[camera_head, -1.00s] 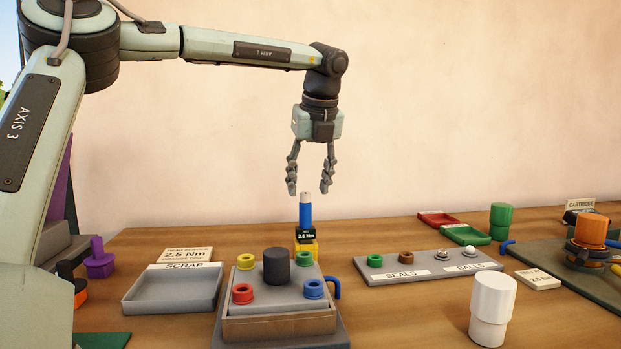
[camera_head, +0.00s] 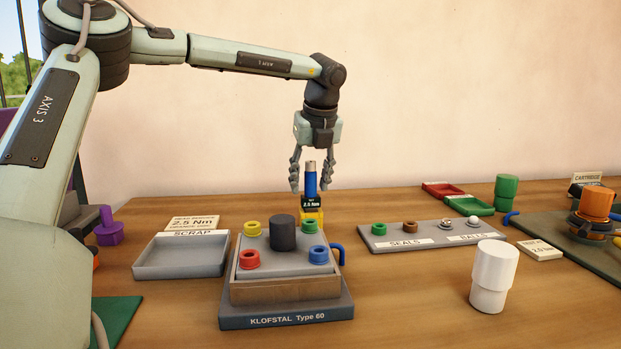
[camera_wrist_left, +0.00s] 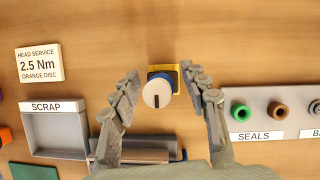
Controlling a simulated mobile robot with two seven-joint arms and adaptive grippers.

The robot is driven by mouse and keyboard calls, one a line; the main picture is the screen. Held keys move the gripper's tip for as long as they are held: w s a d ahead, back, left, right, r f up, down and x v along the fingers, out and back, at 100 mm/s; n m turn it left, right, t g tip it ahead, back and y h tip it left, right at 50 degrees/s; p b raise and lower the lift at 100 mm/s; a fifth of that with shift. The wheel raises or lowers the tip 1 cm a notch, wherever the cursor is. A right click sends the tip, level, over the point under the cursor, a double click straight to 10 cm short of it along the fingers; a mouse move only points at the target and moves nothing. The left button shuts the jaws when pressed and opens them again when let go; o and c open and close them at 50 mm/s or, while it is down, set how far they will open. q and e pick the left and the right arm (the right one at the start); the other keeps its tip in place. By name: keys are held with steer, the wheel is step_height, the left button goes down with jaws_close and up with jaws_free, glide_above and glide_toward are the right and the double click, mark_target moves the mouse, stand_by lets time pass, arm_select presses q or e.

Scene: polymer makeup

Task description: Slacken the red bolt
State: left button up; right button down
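The red bolt (camera_head: 249,259) sits at the front left corner of the block's grey top plate (camera_head: 285,272). Yellow, green and blue bolts hold the other corners, around a dark cylinder (camera_head: 284,233). Behind the block a blue torque driver (camera_head: 311,184) stands upright in a yellow holder, with a dark "2.5 Nm" display. My left gripper (camera_head: 311,188) is open, its fingers on either side of the driver. In the left wrist view the driver's round top (camera_wrist_left: 157,94) lies between the spread fingers with gaps on both sides. The right gripper is not in view.
A scrap tray (camera_head: 181,271) is left of the block. A seals and balls tray (camera_head: 425,237) lies to the right, with red and green trays behind it. A white cup (camera_head: 493,277) stands at the front right.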

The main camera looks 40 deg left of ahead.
arm_select(q)
jaws_close()
steer(key=shift+r, duration=0.65)
steer(key=shift+r, duration=0.1)
stand_by(0.4)
steer(key=shift+r+p, duration=1.55)
steer(key=shift+r, duration=0.75)
